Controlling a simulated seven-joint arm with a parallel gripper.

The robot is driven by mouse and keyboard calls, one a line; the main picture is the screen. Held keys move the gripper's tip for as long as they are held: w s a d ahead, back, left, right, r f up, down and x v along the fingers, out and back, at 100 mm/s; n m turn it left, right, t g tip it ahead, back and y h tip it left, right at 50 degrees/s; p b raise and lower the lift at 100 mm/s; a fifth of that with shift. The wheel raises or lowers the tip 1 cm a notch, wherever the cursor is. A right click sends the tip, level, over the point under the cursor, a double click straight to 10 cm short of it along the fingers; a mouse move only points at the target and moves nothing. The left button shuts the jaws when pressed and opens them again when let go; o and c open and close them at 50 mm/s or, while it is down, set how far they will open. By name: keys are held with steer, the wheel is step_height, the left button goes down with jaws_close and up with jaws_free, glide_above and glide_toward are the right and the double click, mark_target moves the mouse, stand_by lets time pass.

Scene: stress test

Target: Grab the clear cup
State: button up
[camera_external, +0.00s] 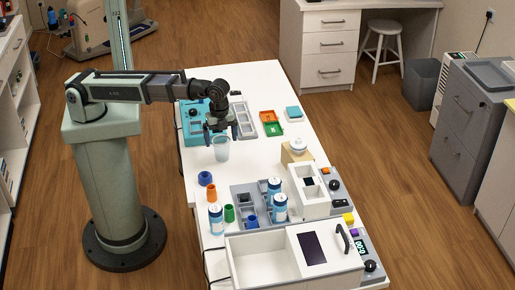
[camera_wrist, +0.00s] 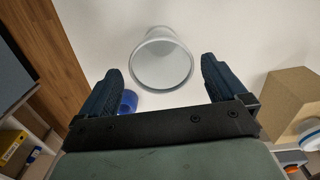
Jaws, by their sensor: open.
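The clear cup (camera_external: 222,149) stands upright on the white table, translucent and pale. My gripper (camera_external: 213,133) is just above and slightly left of it in the external view. In the wrist view the cup (camera_wrist: 162,60) shows its round open rim, centred ahead of and between the two dark fingers of my gripper (camera_wrist: 160,82). The fingers are wide apart with nothing between them. I cannot tell whether the gripper touches the cup; the wrist view shows a gap on both sides.
A cardboard box (camera_external: 292,157) stands to the right. White-and-blue cans (camera_external: 279,207) and a grey tray (camera_external: 244,190) are nearer the front.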

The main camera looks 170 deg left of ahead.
steer(key=shift+s+a+f, duration=0.1)
steer(key=shift+f, duration=1.1)
steer(key=shift+s+f, duration=0.1)
steer(key=shift+f, duration=1.1)
steer(key=shift+c, duration=0.3)
steer(key=c, duration=1)
steer(key=shift+r, duration=0.15)
